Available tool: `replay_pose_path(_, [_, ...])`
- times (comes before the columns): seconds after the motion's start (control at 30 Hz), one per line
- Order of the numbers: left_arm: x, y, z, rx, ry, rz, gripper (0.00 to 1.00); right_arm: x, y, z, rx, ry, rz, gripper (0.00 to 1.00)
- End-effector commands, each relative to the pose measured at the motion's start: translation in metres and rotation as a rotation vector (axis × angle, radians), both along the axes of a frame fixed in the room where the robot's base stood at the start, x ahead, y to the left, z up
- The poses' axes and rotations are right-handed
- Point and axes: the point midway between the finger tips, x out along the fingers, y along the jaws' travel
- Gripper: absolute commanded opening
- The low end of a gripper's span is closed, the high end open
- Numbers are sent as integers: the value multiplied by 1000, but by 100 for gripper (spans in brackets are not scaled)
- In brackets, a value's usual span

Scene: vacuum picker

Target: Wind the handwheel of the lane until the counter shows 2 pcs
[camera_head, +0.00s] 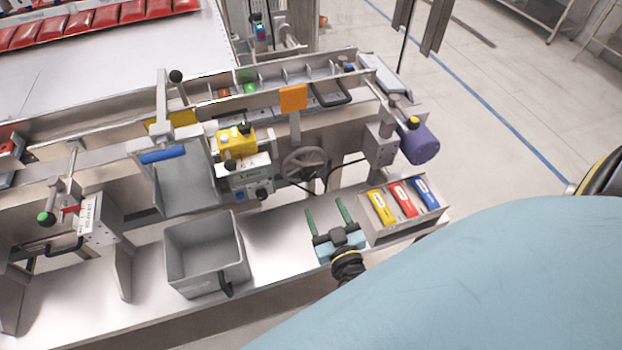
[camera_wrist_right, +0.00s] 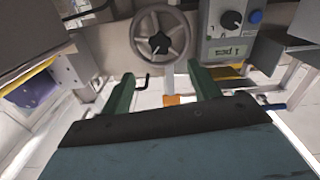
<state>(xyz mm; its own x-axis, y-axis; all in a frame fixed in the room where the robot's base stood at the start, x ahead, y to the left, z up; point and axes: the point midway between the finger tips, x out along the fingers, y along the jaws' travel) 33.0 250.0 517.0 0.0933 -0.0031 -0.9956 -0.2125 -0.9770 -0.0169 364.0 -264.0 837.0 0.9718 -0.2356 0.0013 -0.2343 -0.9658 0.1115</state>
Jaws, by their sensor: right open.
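The grey spoked handwheel (camera_head: 305,164) is on the front of the lane, right of a counter box (camera_head: 250,180) with a small green display. In the right wrist view the handwheel (camera_wrist_right: 160,38) is straight ahead and the counter display (camera_wrist_right: 228,52) is upside down; it seems to read 1 pcs. My right gripper (camera_head: 326,211) is open and empty, its green fingers pointing at the handwheel from below. The fingers are apart from the wheel. They also show in the right wrist view (camera_wrist_right: 162,78). My left gripper is not in view.
A grey bin (camera_head: 190,238) stands on the lower shelf, left of my right gripper. A tray (camera_head: 411,226) with yellow, red and blue boxes is close on its right. A purple roller (camera_head: 420,144) sticks out at the lane's right end. The shelf between bin and gripper is clear.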

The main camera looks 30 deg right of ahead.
Motion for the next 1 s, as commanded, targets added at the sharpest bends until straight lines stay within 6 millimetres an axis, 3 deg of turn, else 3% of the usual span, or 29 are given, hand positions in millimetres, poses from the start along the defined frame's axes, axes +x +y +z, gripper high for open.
replay_pose_path(0.3, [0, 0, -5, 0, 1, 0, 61, 68, -16, 0, -1, -3, 1, 61])
replay_pose_path(0.5, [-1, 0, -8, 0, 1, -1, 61, 95, -23, 0, 0, -1, 2, 61])
replay_pose_path(0.93, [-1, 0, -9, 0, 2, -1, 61, 106, -25, 0, 0, 1, 3, 61])
replay_pose_path(1.0, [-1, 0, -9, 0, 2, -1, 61, 106, -25, 0, 0, 1, 2, 55])
